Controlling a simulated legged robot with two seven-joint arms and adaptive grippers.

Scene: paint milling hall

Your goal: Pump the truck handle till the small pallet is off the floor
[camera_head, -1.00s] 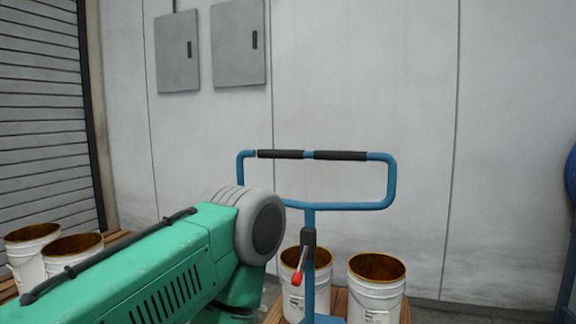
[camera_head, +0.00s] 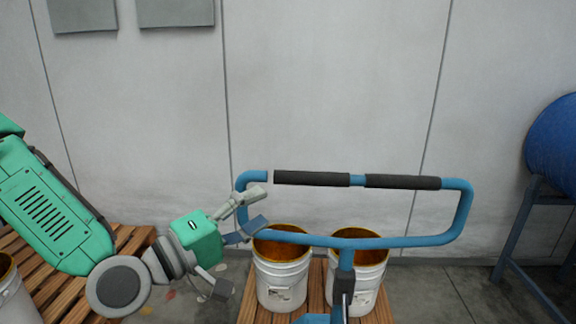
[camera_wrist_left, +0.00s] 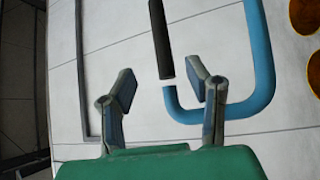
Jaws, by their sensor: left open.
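The truck handle is a blue tube loop (camera_head: 464,212) with black grips (camera_head: 312,178) on its top bar. My left gripper (camera_head: 240,252) is open and empty at the loop's left end. In the left wrist view its open fingers (camera_wrist_left: 160,84) point toward the handle's curved end (camera_wrist_left: 190,114); I cannot tell whether they touch it. A wooden slatted pallet (camera_head: 317,290) stands behind the handle post with two white buckets on it. Its underside is out of sight, so any gap to the floor cannot be told. My right gripper is not in view.
A second slatted pallet (camera_head: 135,240) with a white bucket (camera_head: 14,300) lies at left. A blue drum (camera_head: 556,140) on a stand is at right. A pale wall runs behind. Bare floor (camera_head: 435,290) lies right of the buckets.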

